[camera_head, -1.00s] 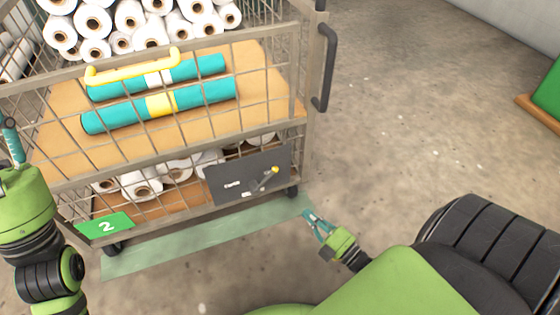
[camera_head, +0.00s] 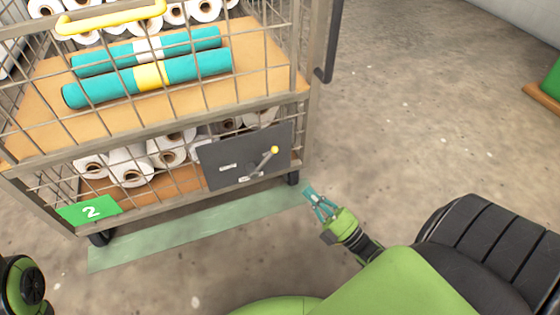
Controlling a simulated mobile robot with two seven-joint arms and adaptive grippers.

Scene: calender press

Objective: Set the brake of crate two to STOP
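Crate two is the wire-mesh cart (camera_head: 150,130) with the green number 2 sign (camera_head: 91,211) at its lower left. A dark grey brake plate (camera_head: 222,157) is fixed low on its front right. On the plate is a grey lever (camera_head: 262,165) with a yellow knob (camera_head: 274,150), pointing up and to the right. The plate's small white labels are too small to read. My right gripper (camera_head: 315,198) is open and empty, right of and below the plate, apart from the cart. My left gripper is out of view; only part of its arm shows at lower left.
Two teal rolls (camera_head: 200,68) lie on the cart's wooden shelf, with white rolls (camera_head: 130,165) below and above. A yellow handle (camera_head: 110,17) is on the upper front. A green floor strip (camera_head: 190,232) runs along the cart's front.

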